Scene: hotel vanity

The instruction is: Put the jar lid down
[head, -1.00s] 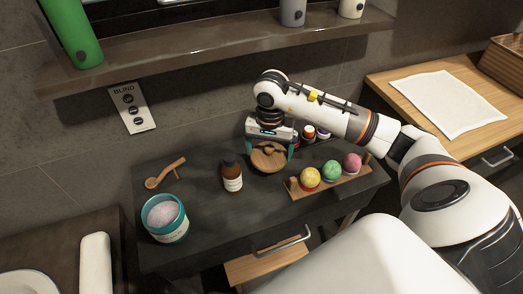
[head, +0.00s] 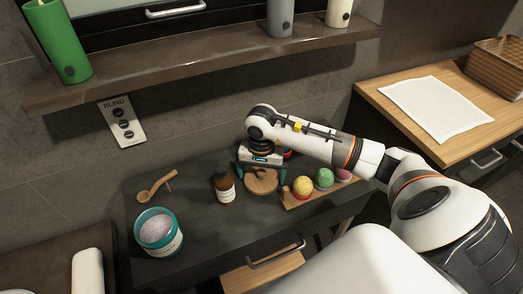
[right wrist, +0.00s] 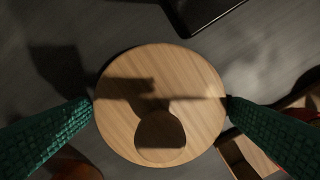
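The jar lid (head: 262,183) is a round, flat wooden disc. My right gripper (head: 262,176) points down over it, with one teal finger on each side of its rim. In the right wrist view the lid (right wrist: 160,70) sits between the two fingertips, which appear to touch its edges. The lid is at or just above the dark vanity top; I cannot tell whether it touches. The open teal jar (head: 160,246) with pale lilac contents stands at the left front of the vanity. My left gripper is not in view.
A brown bottle (head: 224,188) stands just left of the lid. A wooden rack (head: 300,202) with yellow, green and pink balls is close on the right. A wooden scoop (head: 155,187) lies at the back left. The surface in front of the lid is clear.

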